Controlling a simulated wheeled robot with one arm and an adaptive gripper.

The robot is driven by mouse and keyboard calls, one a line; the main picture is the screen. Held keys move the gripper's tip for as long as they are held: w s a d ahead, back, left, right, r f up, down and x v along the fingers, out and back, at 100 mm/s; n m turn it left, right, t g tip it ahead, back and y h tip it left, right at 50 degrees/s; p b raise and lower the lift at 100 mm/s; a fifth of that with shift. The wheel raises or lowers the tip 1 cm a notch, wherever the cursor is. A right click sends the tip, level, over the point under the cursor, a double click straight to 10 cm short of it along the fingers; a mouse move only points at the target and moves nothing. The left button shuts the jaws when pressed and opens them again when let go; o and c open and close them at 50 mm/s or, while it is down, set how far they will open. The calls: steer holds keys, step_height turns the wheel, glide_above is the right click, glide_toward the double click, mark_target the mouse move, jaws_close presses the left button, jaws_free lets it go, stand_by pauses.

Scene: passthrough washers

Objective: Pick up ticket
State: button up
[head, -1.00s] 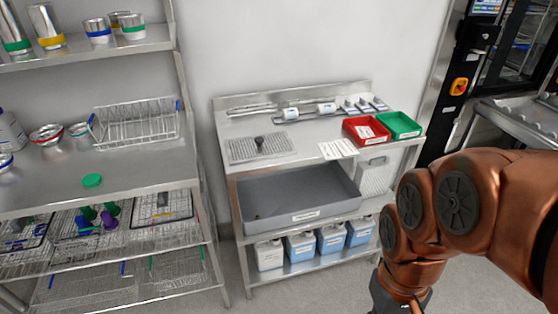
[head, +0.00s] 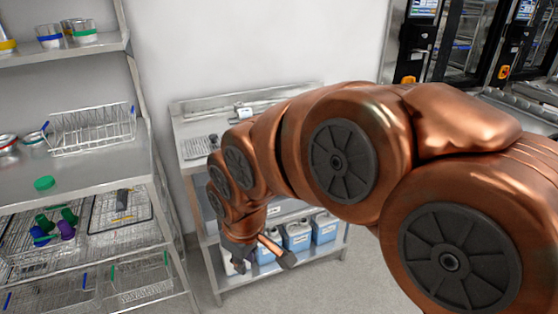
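The ticket is not visible now; my copper arm covers the middle and right of the steel bench (head: 185,128) top, where a printed white paper lay in the earlier head view. My gripper (head: 263,264) points down in front of the bench, at the height of its lower shelves. Its two dark fingertips look spread apart, and I see nothing between them.
Blue-labelled jugs (head: 297,236) stand on the bench's bottom shelf, close behind my gripper. A perforated mat (head: 197,147) lies on the bench top. A wire rack shelf (head: 95,172) with baskets stands at left. Grey floor is clear in front.

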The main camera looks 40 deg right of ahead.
steer(key=w+d+f+n+t+h+b, duration=0.1)
steer(key=w+d+f+n+t+b, duration=0.25)
steer(key=w+d+b, duration=0.45)
steer(key=w+d+f+n+t+h+b, duration=0.1)
steer(key=w+d+f+n+t+b, duration=0.3)
steer(key=w+d, duration=0.7)
steer(key=w+d+r+n+t+h+b, duration=0.15)
steer(key=d+t+b, duration=0.3)
steer(key=d, duration=0.45)
steer(key=d+r+n+t+h+b, duration=0.25)
steer(key=d+b, duration=0.25)
steer(key=d, duration=0.4)
steer(key=f+p+x, duration=0.1)
steer(key=p+x, duration=0.3)
steer(key=x, duration=0.5)
steer(key=shift+w+a+y, duration=0.2)
steer(key=shift+a+y, duration=0.15)
steer(key=shift+y, duration=0.05)
steer(key=shift+t, duration=0.25)
jaws_close()
step_height(320, 180, up, 2)
steer(key=shift+r+p, duration=0.25)
steer(key=shift+p, duration=0.5)
